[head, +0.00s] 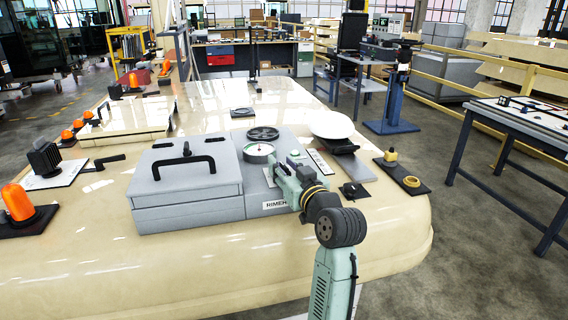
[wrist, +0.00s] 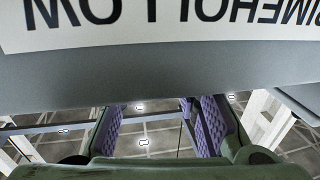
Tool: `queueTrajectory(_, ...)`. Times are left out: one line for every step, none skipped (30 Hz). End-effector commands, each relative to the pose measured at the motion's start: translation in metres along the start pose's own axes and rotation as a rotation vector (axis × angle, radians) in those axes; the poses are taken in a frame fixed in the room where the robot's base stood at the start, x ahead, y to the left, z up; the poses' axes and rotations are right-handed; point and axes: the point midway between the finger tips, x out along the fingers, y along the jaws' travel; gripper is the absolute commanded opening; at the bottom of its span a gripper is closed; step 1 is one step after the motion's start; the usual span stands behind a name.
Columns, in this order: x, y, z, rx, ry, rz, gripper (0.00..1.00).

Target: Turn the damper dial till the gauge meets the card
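A round white-faced gauge (head: 259,150) stands on the grey unit (head: 225,203), whose front carries a name label (head: 275,205). A black spoked wheel (head: 263,133) lies just behind the gauge; I cannot tell whether it is the damper dial. A pale marked strip (head: 320,162), possibly the card, lies right of my gripper. The gauge needle is too small to read. My gripper (head: 284,170) is over the unit's front right part, close to the gauge. In the wrist view my gripper (wrist: 152,118) has its purple-padded fingers apart and empty, below the upside-down label (wrist: 170,25).
A closed grey lidded box with a black handle (head: 184,160) stands left. A white round plate (head: 331,124) and a small black knob block (head: 354,191) are at right. Orange beacons (head: 17,203) stand far left. The cream surface behind is mostly clear.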

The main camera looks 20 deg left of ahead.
Motion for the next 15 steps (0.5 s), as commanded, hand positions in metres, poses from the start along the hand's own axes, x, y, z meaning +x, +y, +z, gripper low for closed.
queueTrajectory(0.0004, -0.0001, 0.0000, 0.000, 0.000, 0.000, 0.30)
queueTrajectory(0.0004, -0.0002, 0.0001, 0.000, 0.000, 0.000, 0.30)
queueTrajectory(0.0003, -0.0002, 0.0002, 0.000, 0.000, 0.000, 0.30)
queueTrajectory(0.0002, -0.0002, 0.0002, 0.000, 0.000, 0.000, 0.30)
queueTrajectory(0.0002, -0.0002, 0.0001, 0.000, 0.000, 0.000, 0.30)
queueTrajectory(0.0002, -0.0002, 0.0001, 0.000, 0.000, 0.000, 0.29)
queueTrajectory(0.0002, -0.0002, 0.0001, 0.000, 0.000, 0.000, 0.27)
queueTrajectory(0.0001, -0.0002, 0.0001, 0.000, 0.000, 0.000, 0.25)
queueTrajectory(0.0001, -0.0002, 0.0001, 0.000, 0.000, 0.000, 0.23)
queueTrajectory(0.0001, -0.0002, 0.0001, 0.000, 0.000, 0.000, 0.21)
queueTrajectory(0.0001, -0.0002, 0.0001, 0.000, 0.000, 0.000, 0.19)
queueTrajectory(0.0000, -0.0002, 0.0001, 0.000, 0.000, 0.000, 0.16)
queueTrajectory(0.0000, -0.0002, 0.0001, 0.000, 0.000, 0.000, 0.14)
queueTrajectory(0.0000, -0.0002, 0.0001, 0.000, 0.000, 0.000, 0.12)
queueTrajectory(0.0000, -0.0002, 0.0001, 0.000, 0.000, 0.000, 0.09)
